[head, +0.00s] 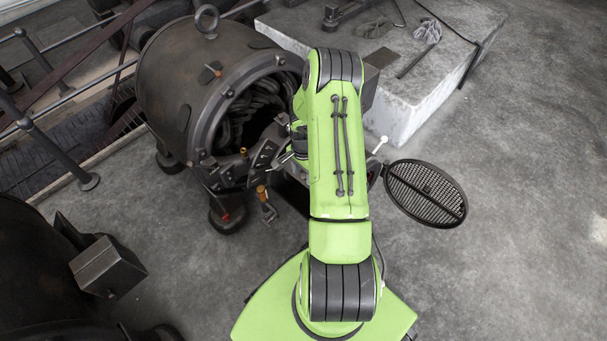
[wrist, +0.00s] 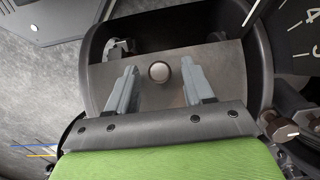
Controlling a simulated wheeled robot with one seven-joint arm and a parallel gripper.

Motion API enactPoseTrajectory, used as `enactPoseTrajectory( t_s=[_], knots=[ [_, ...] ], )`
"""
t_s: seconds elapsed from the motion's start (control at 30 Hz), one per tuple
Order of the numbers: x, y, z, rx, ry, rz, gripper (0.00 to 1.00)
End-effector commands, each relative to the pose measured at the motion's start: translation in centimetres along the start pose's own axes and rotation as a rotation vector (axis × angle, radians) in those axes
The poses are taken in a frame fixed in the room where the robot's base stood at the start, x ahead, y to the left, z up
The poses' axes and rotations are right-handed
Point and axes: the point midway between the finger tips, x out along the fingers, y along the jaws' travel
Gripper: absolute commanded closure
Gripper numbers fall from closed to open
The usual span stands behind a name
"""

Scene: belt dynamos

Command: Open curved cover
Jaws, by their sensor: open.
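In the wrist view a grey metal plate, which looks like the curved cover (wrist: 225,65), lies in a dark rounded housing (wrist: 262,60). A small round knob (wrist: 158,71) stands out from the plate. My gripper (wrist: 159,84) is open, with one finger on each side of the knob and a visible gap to both. I cannot tell how close the fingertips are to the plate. A dark recess shows beyond the plate's far edge. In the head view my arm hides the cover and most of my gripper, beside the dynamo (head: 175,85).
A round mesh grille (head: 425,193) sticks out to the right of my arm. A concrete block (head: 410,100) stands behind. Open floor lies to the right.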

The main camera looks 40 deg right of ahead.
Motion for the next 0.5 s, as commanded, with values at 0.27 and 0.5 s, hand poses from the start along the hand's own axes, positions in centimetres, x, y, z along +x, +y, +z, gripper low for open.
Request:
enactPoseTrajectory(
  t_s=[0.27,0.5],
  knots=[
    [-0.02,-0.02,-0.02,0.000,0.001,0.000,0.56],
    [-0.04,-0.01,-0.01,0.000,0.001,0.000,0.93]
  ],
)
